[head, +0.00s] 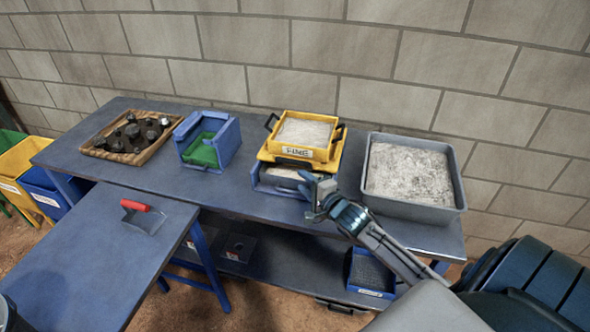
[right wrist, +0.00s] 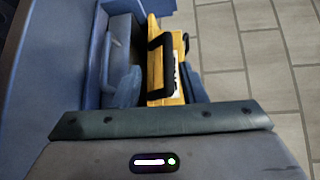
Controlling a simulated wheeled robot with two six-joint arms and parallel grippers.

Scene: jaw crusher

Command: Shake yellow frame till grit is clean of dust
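A yellow frame labelled FINE (head: 307,149) holds pale grit (head: 303,132) and has black handles at its left and right sides. It sits on a second yellow layer with a black front handle (head: 293,162), above a blue tray (head: 268,182) with pale grit in it. My right gripper (head: 318,196) is in front of this stack, towards its right side. In the right wrist view, the black handle (right wrist: 157,68) and yellow frame (right wrist: 183,75) show ahead, between two spread fingers. The gripper is open and empty. My left gripper is not in view.
A grey tub of pale grit (head: 456,178) stands right of the stack. A blue box with green inside (head: 226,140) and a wooden tray of dark rocks (head: 96,141) stand left. A red-handled scraper (head: 140,216) lies on the front table (head: 95,255).

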